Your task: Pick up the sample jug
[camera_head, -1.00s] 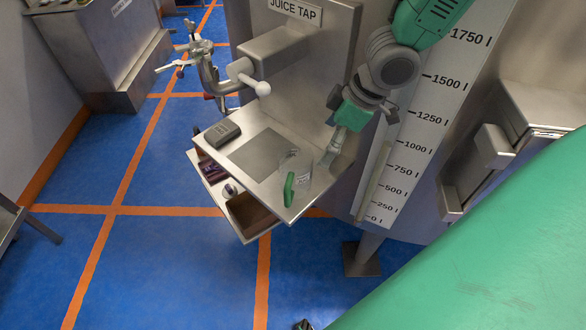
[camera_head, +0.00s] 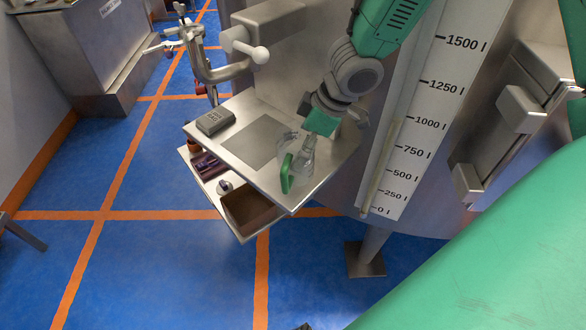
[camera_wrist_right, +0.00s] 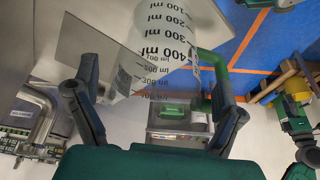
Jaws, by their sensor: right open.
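The sample jug (camera_head: 303,172) is clear, with a green handle (camera_head: 286,174), and stands on the upper steel shelf near its right front corner. In the right wrist view the jug (camera_wrist_right: 165,38) shows its ml scale between my fingers, with the green handle on the right. My right gripper (camera_head: 304,152) is open at the jug, coming from above and behind it. In the wrist view its two dark fingers (camera_wrist_right: 155,92) are spread on either side of the jug. Whether they touch it, I cannot tell.
The upper shelf (camera_head: 232,176) also bears a grey device (camera_head: 215,122) and a darker square plate (camera_head: 256,141). The lower shelf (camera_head: 212,196) holds a brown box (camera_head: 250,212) and small items. A level-scale tank (camera_head: 412,150) stands to the right.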

